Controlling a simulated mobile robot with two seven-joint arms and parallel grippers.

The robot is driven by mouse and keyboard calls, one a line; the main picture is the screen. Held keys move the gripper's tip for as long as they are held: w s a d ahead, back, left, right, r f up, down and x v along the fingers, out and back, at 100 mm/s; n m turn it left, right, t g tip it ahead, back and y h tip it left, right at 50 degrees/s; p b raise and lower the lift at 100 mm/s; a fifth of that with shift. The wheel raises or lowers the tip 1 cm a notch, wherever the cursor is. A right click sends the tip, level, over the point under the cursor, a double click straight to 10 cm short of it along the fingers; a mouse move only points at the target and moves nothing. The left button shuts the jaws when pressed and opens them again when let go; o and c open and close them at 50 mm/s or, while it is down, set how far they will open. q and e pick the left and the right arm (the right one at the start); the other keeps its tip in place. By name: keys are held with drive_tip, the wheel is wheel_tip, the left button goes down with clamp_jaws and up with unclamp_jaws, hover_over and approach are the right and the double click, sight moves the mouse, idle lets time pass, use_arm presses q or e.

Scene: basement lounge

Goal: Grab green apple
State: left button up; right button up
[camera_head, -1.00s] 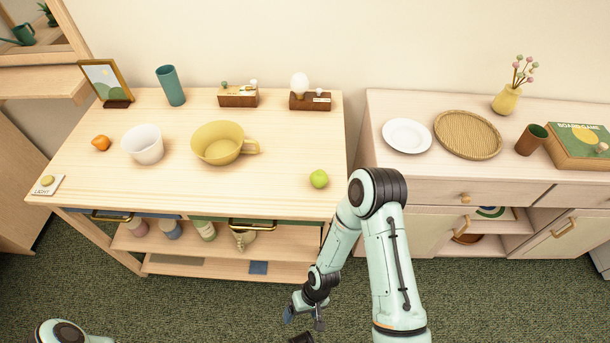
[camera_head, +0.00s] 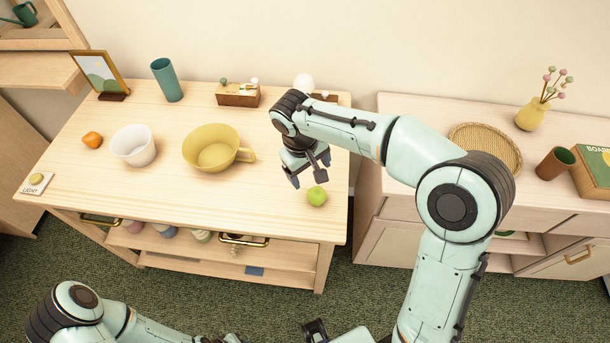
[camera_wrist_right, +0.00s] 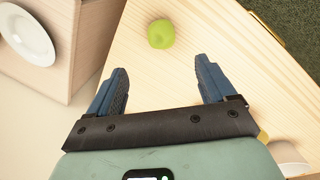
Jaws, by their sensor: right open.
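The green apple (camera_head: 316,196) lies on the wooden table (camera_head: 265,205) near its right edge. My right gripper (camera_head: 310,174) is above the table, just behind and slightly left of the apple in the head view. Its jaws are open with nothing between them. In the right wrist view the apple (camera_wrist_right: 161,33) shows whole, beyond the two spread blue fingers (camera_wrist_right: 161,72) and roughly centred between them.
A yellow cup (camera_head: 213,150), a white bowl (camera_head: 134,146) and an orange fruit (camera_head: 92,140) stand left of the apple. A wooden block holder (camera_head: 238,95) is at the back. A sideboard (camera_head: 395,228) adjoins on the right. The tabletop around the apple is clear.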

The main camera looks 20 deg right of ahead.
hover_over(315, 192)
drive_tip(key=f, duration=0.7)
drive_tip(key=shift+s+a+b, duration=0.1)
drive_tip(key=shift+a+b, duration=0.25)
drive_tip(key=shift+b, duration=0.05)
drive_tip(key=shift+d+f, duration=0.1)
drive_tip(key=shift+f, duration=0.45)
drive_tip(key=f, duration=0.5)
drive_tip(key=shift+d, duration=0.35)
drive_tip(key=c, duration=1.2)
